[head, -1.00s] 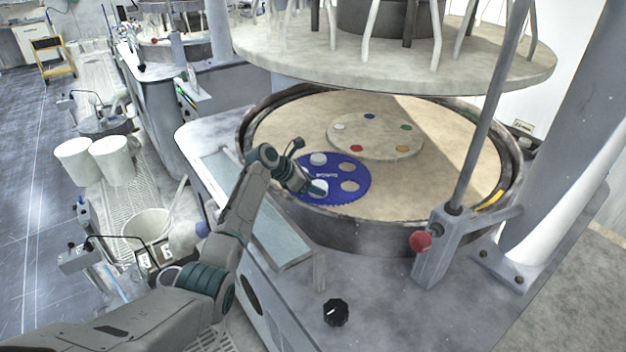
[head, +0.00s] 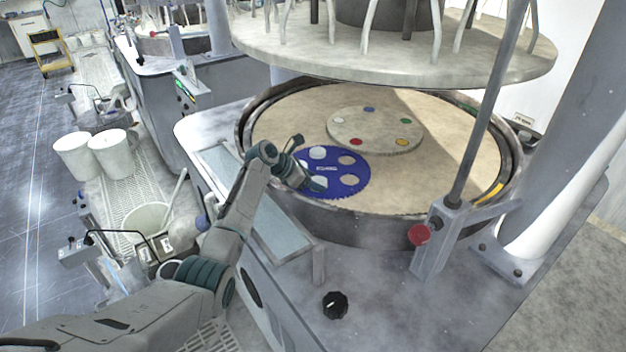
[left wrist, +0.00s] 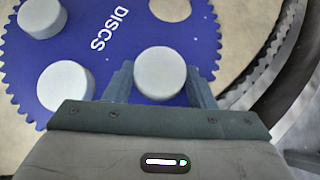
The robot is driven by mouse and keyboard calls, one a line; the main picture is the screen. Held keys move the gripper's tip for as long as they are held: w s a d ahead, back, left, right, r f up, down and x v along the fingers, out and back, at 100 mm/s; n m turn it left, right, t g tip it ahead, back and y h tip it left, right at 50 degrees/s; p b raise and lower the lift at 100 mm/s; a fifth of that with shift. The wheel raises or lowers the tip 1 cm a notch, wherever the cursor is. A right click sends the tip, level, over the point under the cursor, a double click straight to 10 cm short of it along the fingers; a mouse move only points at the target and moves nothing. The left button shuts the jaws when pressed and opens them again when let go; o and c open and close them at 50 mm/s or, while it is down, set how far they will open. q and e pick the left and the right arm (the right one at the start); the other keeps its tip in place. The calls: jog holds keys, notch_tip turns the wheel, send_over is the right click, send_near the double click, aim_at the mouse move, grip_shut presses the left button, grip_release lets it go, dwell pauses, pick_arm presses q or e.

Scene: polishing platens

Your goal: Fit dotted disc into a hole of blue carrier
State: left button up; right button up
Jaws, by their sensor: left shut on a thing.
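The blue carrier (head: 334,191) with round holes lies near the left front edge of the tan platen. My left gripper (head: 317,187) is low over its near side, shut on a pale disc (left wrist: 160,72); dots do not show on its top. Its side is visible between the fingers in the left wrist view. Whether it is inside the hole or just above it, I cannot tell. Two more pale discs, one at the upper left (left wrist: 42,16) and one left of the gripper (left wrist: 66,85), sit on the carrier. An empty hole (left wrist: 170,9) lies beyond the held disc. My right gripper is out of view.
A round pale plate (head: 376,142) with several coloured spots lies behind the carrier. A raised dark rim (head: 300,222) surrounds the platen. A large upper plate (head: 400,72) hangs above. A post with a red knob (head: 419,235) stands at right. Bare platen lies right of the carrier.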

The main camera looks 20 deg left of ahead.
pick_arm(q)
jog(key=shift+s+f, duration=0.1)
jog(key=shift+f, duration=0.1)
jog(key=o, duration=0.9)
jog(key=shift+c, duration=0.2)
jog(key=shift+f, duration=0.1)
